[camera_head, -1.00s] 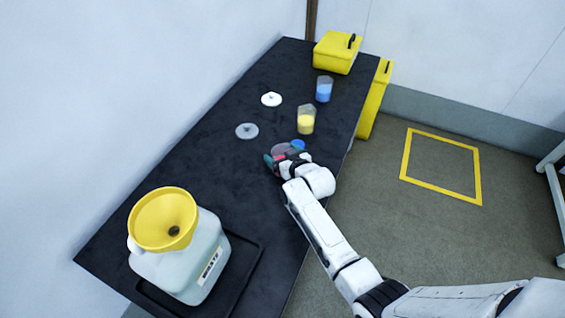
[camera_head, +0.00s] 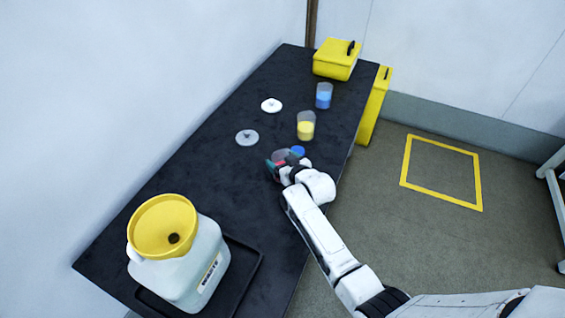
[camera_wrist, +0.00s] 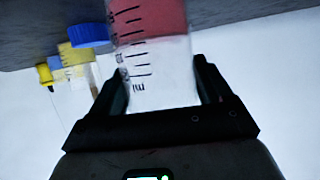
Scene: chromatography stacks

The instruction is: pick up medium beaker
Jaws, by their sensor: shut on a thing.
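A clear graduated beaker with red liquid (camera_wrist: 150,70) is between the fingers of my gripper (camera_wrist: 162,90) in the wrist view. My gripper is shut on it, one finger on each side. In the head view, the beaker (camera_head: 281,155) is partly hidden by my gripper (camera_head: 283,167), near the table's right edge. I cannot tell whether its base touches the table. A beaker with yellow liquid (camera_head: 306,127) and one with blue liquid (camera_head: 323,96) stand upright farther back.
A blue cap-like thing (camera_head: 298,150) is right beside the held beaker. A grey disc (camera_head: 247,137) and a white disc (camera_head: 271,105) lie to the left. A waste jug with a yellow funnel (camera_head: 162,222) stands at the front; a yellow box (camera_head: 335,62) is at the back.

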